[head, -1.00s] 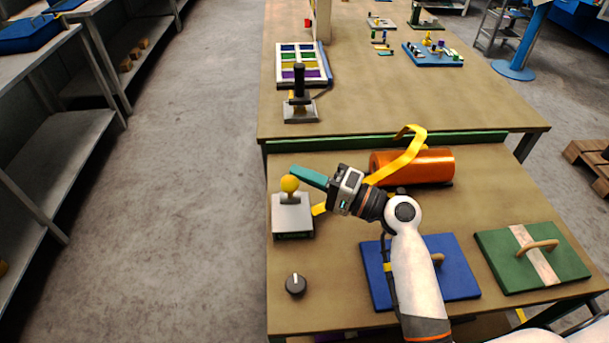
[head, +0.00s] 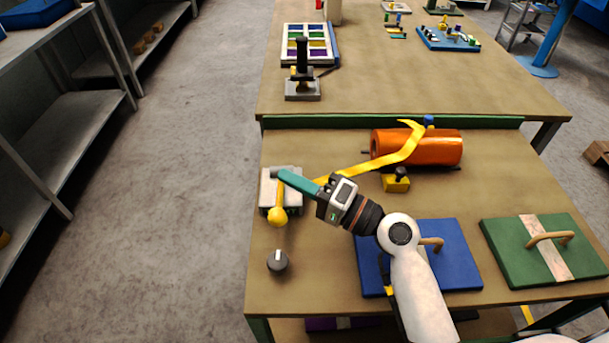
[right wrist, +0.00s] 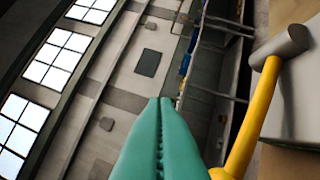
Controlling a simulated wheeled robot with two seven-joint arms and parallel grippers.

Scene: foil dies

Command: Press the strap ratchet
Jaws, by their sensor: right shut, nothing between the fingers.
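The strap ratchet is a pale grey box (head: 268,190) near the table's left edge. Its yellow lever with a ball end (head: 277,216) is swung down over the box's near side. In the right wrist view, the yellow lever (right wrist: 257,112) runs down from a grey pivot (right wrist: 284,46). A yellow strap (head: 352,169) runs from the ratchet up over an orange cylinder (head: 445,148). My right gripper (head: 281,175) has its teal fingers shut and empty, at the lever's upper end; I cannot tell whether they touch. The closed fingers fill the lower middle of the right wrist view (right wrist: 162,103).
A dark knob (head: 277,262) lies in front of the ratchet. A blue panel (head: 455,262) lies partly under my right arm, and a green panel (head: 500,250) lies right of it. A yellow block (head: 396,183) sits before the cylinder. A second table (head: 400,85) stands behind.

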